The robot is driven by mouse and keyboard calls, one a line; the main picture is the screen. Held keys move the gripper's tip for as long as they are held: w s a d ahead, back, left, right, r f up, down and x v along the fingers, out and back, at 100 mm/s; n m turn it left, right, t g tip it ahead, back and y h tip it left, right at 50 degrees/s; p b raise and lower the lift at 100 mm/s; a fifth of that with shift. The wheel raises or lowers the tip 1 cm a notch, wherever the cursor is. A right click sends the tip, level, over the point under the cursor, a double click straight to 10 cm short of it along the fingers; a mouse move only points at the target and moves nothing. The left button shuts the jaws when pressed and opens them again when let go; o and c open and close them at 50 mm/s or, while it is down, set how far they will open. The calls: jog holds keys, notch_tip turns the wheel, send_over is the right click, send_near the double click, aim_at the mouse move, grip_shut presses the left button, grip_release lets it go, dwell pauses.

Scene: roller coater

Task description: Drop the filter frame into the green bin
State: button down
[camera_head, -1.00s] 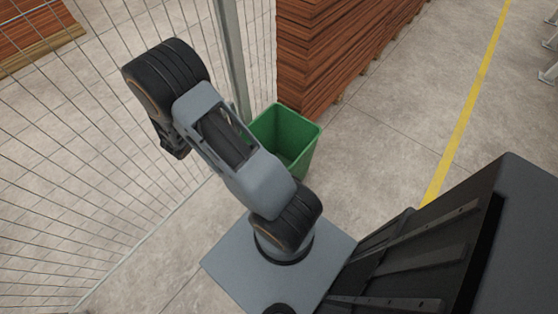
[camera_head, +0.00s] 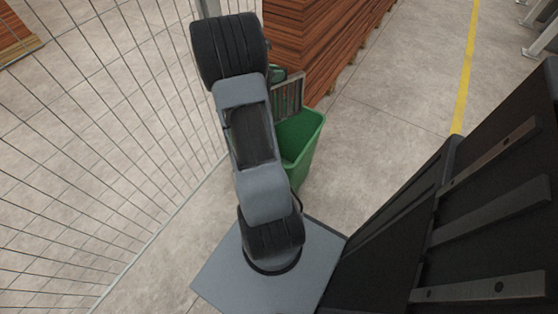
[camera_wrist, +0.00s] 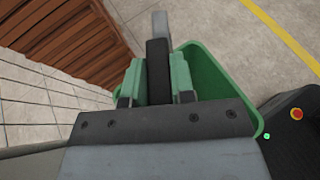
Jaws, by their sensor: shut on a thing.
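The green bin (camera_head: 307,140) stands open on the floor beyond my arm, partly hidden by it; it also fills the middle right of the wrist view (camera_wrist: 215,75). The filter frame (camera_head: 289,97), grey and slatted, shows upright just above the bin's far left rim. In the wrist view it appears edge-on as a dark strip (camera_wrist: 158,70) between the green finger pads. My gripper (camera_wrist: 157,82) is shut on it, over the bin's left part. In the head view my arm hides most of the gripper. The frame's lower end is hidden.
A stack of brown boards (camera_head: 325,40) stands close behind the bin. A wire mesh fence (camera_head: 110,130) runs along the left. A dark housing with a red button (camera_wrist: 296,114) is at lower right in the wrist view. Concrete floor (camera_head: 385,115) is clear right of the bin.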

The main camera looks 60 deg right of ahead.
aim_at(276, 86)
jog(key=shift+f+b, duration=2.05)
jog(key=shift+f, duration=0.55)
jog(key=c, duration=0.9)
grip_release()
jog(key=p+v, duration=0.4)
jog(key=v, duration=0.9)
jog(key=shift+w+a, duration=0.15)
jog(key=shift+a, duration=0.15)
